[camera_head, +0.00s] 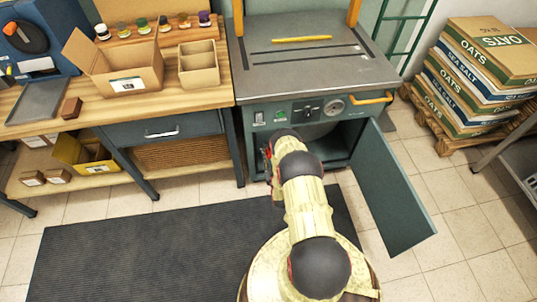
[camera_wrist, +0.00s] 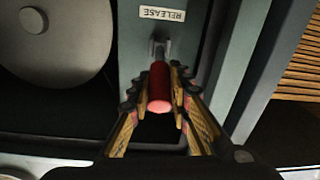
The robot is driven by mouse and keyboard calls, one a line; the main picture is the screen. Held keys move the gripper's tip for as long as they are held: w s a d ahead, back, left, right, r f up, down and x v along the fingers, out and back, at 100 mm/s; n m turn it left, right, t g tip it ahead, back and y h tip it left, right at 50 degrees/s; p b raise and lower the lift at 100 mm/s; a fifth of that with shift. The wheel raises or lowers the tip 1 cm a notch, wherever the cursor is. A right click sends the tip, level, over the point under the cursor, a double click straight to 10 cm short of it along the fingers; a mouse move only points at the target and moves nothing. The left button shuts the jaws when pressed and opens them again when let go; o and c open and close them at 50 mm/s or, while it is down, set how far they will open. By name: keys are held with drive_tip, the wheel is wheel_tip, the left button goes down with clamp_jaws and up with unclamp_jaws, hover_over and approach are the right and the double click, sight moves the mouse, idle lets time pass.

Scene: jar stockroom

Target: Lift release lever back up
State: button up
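The release lever (camera_wrist: 159,88) has a red handle on a grey metal stem. In the wrist view it points toward the camera, below a white RELEASE label (camera_wrist: 162,14) that reads upside down. My gripper (camera_wrist: 160,98) has a finger on each side of the red handle, and both appear to press against it. In the head view, my arm reaches into the open front of the grey-green machine (camera_head: 315,62). There my gripper and the lever are mostly hidden behind my arm; only a bit of red shows at the opening's left side.
The machine's door (camera_head: 393,190) hangs open to the right of my arm. A round grey disc (camera_wrist: 55,42) sits beside the lever in the wrist view. A workbench (camera_head: 190,98) with open boxes stands left, and stacked OATS and SEA SALT cartons (camera_head: 475,75) stand right.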

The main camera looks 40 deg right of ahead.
clamp_jaws()
idle(0.3)
